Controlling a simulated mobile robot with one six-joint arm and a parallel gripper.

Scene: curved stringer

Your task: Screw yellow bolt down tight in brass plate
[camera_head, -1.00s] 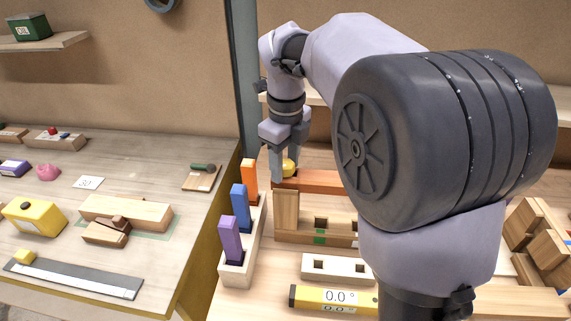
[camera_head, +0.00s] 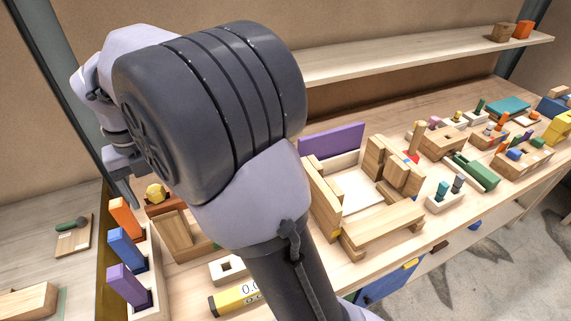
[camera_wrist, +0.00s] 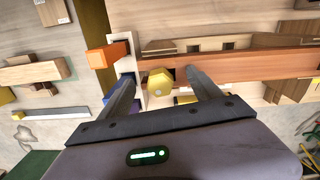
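A yellow hex-headed bolt (camera_wrist: 158,82) stands at the left end of a long reddish-brown bar (camera_wrist: 250,67). In the head view the bolt (camera_head: 155,193) shows just right of my fingers, with its head above the bar. A brass plate cannot be clearly told apart; the bolt head covers its seat and its shank is hidden. My gripper (camera_wrist: 162,76) is open, with a finger on each side of the bolt and visible gaps to its head in the wrist view. In the head view my gripper (camera_head: 127,187) is partly hidden by my arm.
A pale rack (camera_head: 153,285) with orange, blue and purple upright blocks stands close to the bolt. A yellow level (camera_head: 232,300) and a white holed block (camera_head: 228,268) lie in front. Wooden frames and several small parts crowd the bench to the right.

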